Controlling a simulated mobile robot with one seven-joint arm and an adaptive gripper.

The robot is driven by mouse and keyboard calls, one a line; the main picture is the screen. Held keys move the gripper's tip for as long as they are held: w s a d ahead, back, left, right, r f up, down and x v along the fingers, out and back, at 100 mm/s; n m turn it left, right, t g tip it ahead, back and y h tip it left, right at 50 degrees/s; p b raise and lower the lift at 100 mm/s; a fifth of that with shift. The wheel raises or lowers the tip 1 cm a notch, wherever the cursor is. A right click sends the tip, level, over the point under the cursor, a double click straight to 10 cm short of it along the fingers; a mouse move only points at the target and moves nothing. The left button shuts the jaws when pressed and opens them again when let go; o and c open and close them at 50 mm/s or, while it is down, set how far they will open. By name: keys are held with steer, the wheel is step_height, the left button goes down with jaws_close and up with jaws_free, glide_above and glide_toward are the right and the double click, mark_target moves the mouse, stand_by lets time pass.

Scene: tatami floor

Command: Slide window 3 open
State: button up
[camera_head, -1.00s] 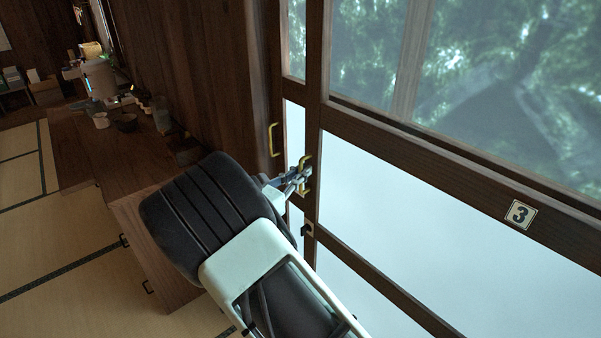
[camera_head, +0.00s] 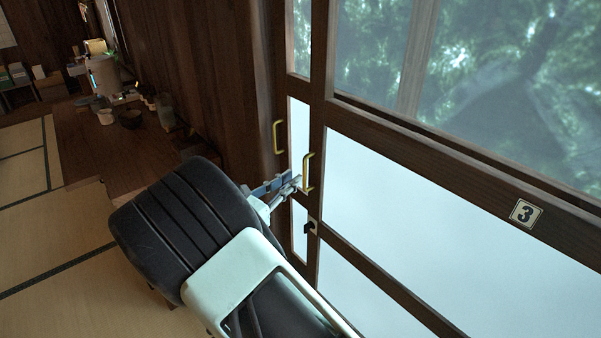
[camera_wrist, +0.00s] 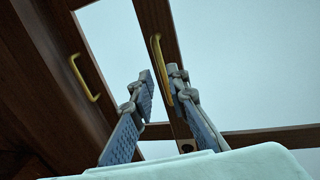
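Window 3 is a dark wooden frame with frosted lower panes and clear upper panes; its number plate (camera_head: 525,214) is on the middle rail. A brass pull handle (camera_head: 307,172) stands upright on its left stile. My gripper (camera_head: 291,184) is just left of this handle. In the wrist view my gripper (camera_wrist: 161,76) is open, its two fingers apart. The handle (camera_wrist: 157,62) shows between the fingertips, nearer the right finger. I cannot tell whether that finger touches it.
A second brass handle (camera_head: 277,137) is on the dark wood left of the bright strip. A small dark latch (camera_head: 310,227) sits below the window handle. A low wooden counter (camera_head: 85,150) with cups is at the left, and tatami (camera_head: 45,240) is beside it.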

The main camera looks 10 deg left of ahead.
steer(key=v, duration=0.6)
steer(key=shift+w, duration=0.1)
